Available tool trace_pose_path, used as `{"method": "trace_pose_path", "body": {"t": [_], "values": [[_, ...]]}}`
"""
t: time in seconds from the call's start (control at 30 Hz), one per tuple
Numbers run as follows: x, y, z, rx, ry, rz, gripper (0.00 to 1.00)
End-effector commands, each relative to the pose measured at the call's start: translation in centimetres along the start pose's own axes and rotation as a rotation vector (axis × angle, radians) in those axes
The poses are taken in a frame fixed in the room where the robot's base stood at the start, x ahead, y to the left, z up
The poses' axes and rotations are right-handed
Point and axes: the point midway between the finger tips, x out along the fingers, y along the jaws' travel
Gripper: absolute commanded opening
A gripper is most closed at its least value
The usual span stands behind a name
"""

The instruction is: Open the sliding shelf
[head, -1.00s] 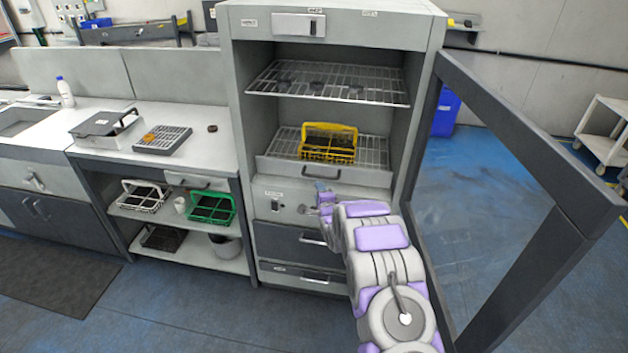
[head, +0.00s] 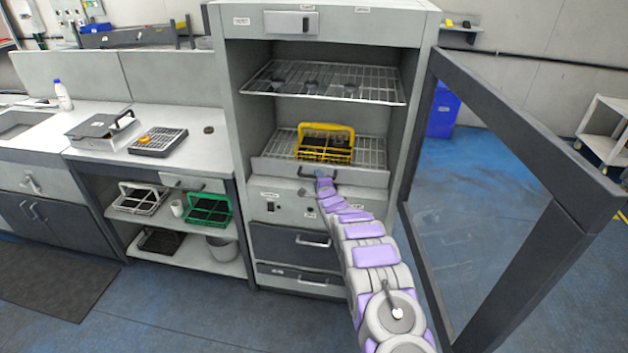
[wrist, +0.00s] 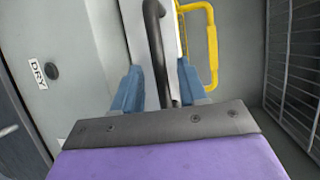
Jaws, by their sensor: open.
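The sliding shelf (head: 264,166) is the lower wire shelf in the grey cabinet, with a pale front panel and a dark bar handle (head: 311,172). The shelf sits inside the cabinet. My gripper (head: 326,182) is at the front panel, by the handle. In the wrist view, my gripper (wrist: 158,92) is open, with one blue finger on each side of the dark handle (wrist: 155,45). The handle lies between the fingers; I cannot tell whether they touch it. A yellow caddy (head: 325,143) stands on the shelf.
The cabinet's glass door (head: 520,150) stands wide open to the right of my arm. An upper wire shelf (head: 325,82) is above. Drawers (head: 290,247) are below. A bench (head: 100,158) with trays stands at left. The floor in front is clear.

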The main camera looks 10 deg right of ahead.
Motion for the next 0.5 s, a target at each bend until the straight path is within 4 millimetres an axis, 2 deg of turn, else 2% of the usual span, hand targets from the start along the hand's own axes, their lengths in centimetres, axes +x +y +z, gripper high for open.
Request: {"method": "trace_pose_path", "body": {"t": [0.33,0.5], "values": [[2.2,0.3,1.7,-0.018,-0.002,0.002,0.42],[2.6,0.3,1.3,-0.013,0.000,0.004,0.42]]}}
